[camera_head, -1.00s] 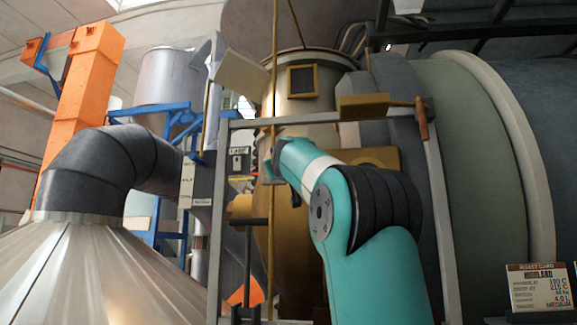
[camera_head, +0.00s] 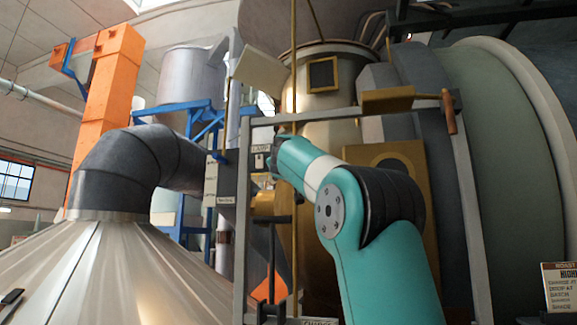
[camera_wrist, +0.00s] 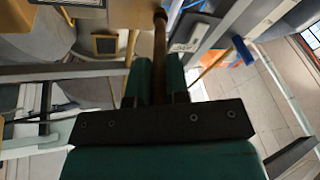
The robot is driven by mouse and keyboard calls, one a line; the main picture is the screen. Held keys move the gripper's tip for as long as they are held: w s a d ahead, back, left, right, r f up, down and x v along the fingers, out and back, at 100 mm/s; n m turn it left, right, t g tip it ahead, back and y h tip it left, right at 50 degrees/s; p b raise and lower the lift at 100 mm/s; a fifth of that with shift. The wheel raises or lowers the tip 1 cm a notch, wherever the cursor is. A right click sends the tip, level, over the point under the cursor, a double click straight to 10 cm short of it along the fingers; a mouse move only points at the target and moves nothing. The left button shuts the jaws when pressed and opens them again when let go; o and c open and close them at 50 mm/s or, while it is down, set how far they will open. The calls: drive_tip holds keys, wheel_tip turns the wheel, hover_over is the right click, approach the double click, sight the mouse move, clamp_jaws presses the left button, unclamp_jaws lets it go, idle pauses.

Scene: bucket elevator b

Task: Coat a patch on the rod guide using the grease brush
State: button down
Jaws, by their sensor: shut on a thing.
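My gripper (camera_wrist: 160,75) has its two teal fingers shut on a slim brown handle (camera_wrist: 159,45) in the wrist view. I take it for the grease brush; no bristles can be made out. In the head view my gripper (camera_head: 271,160) is small and mostly hidden by my own teal arm, in front of the metal frame's upper left part. A tall brass rod (camera_head: 294,80) runs upright just right of the gripper there. I cannot tell which part is the rod guide, nor whether the brush touches anything.
A grey metal frame (camera_head: 240,210) stands around my arm. A wooden-handled tool (camera_head: 449,110) hangs at its right post. A dark bent duct (camera_head: 120,165) and a pale metal cone (camera_head: 110,270) fill the left. A large drum (camera_head: 500,150) stands right. Open floor (camera_wrist: 270,110) shows in the wrist view.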

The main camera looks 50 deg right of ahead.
drive_tip(key=shift+r, duration=0.35)
drive_tip(key=s+d+b, duration=0.2)
drive_tip(key=s+d, duration=0.1)
drive_tip(key=s, duration=0.4)
drive_tip(key=shift+s+b, duration=0.15)
drive_tip(key=shift+b, duration=0.15)
drive_tip(key=s+a+b, duration=0.2)
drive_tip(key=a, duration=0.3)
drive_tip(key=shift+s+a, duration=0.15)
drive_tip(key=shift+a, duration=0.15)
idle(0.4)
drive_tip(key=a, duration=0.1)
drive_tip(key=s+a+b, duration=0.1)
drive_tip(key=shift+a, duration=0.4)
idle(0.5)
